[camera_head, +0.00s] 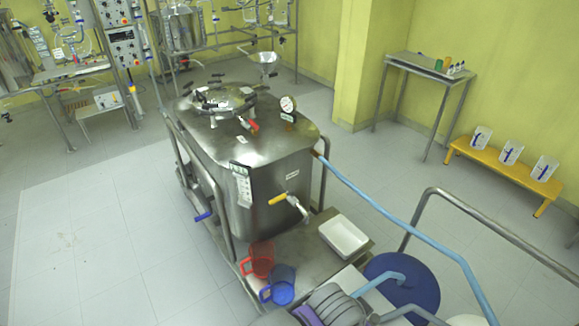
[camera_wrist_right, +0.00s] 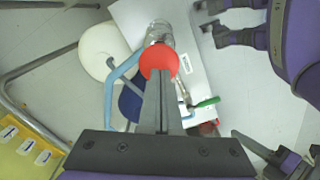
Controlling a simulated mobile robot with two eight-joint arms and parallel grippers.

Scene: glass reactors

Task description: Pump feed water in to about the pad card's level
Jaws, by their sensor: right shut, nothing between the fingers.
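A steel tank (camera_head: 262,180) stands on a wheeled frame. A white card with a green top (camera_head: 242,185) is on its front face; I cannot read its marks or see the liquid level. A light blue hose (camera_head: 400,226) runs from the tank's right side towards the lower right. A blue drum (camera_head: 410,283) stands there with a blue hose in it; it is partly hidden in the right wrist view (camera_wrist_right: 130,103). My right gripper (camera_wrist_right: 160,78) is shut and empty, its tips at a red ball knob (camera_wrist_right: 159,60). A clear cylinder (camera_wrist_right: 160,33) shows beyond the knob.
A red jug (camera_head: 259,260), a blue jug (camera_head: 281,285) and a white tray (camera_head: 344,236) sit on the tank's platform. A steel rail (camera_head: 490,232) curves at the right. A yellow bench (camera_head: 510,170) holds three clear beakers. The left floor is clear.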

